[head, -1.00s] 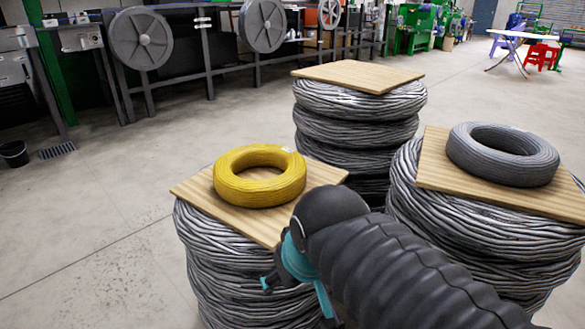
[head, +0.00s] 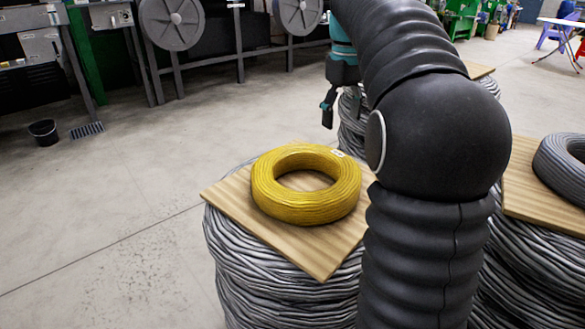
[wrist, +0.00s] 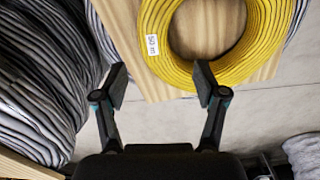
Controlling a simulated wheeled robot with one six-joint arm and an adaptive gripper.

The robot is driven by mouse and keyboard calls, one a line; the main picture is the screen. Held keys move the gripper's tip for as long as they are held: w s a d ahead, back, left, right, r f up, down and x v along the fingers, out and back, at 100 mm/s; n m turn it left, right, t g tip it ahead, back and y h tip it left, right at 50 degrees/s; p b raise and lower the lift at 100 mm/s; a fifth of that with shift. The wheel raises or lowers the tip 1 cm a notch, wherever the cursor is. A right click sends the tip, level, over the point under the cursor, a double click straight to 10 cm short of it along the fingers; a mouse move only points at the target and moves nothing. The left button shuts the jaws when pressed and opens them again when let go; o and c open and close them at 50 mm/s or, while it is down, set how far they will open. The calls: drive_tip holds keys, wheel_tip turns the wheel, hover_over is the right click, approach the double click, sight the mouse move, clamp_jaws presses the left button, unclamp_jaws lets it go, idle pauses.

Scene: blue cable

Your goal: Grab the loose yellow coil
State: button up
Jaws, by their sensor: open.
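The yellow coil (head: 305,186) lies flat on a square wooden board (head: 228,196) on top of a stack of grey cable in the head view. In the wrist view the yellow coil (wrist: 232,62) fills the upper middle, with a white label facing the camera. My gripper (wrist: 163,82) is open and empty; its right fingertip overlaps the coil's near edge in the picture, and I cannot tell whether they touch. In the head view my gripper (head: 328,108) hangs behind the coil, partly hidden by my arm.
A grey coil (head: 565,160) lies on another board (head: 522,185) at the right. My arm hides much of the stacks behind and to the right. Grey cable (wrist: 35,75) stands close on the left in the wrist view. Open floor (head: 110,230) lies left of the yellow coil's stack.

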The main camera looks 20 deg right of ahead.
sight(338, 155)
drive_tip(key=f, duration=0.2)
drive_tip(key=w+f+b, duration=0.1)
drive_tip(key=f, duration=0.2)
drive_tip(key=d+f+b, duration=0.1)
drive_tip(key=f, duration=0.2)
drive_tip(key=shift+w, duration=0.15)
drive_tip(key=shift+a+f+b, duration=0.2)
drive_tip(key=shift+f+b, duration=0.55)
drive_tip(key=shift+f, duration=2.2)
drive_tip(key=shift+r, duration=0.1)
clamp_jaws()
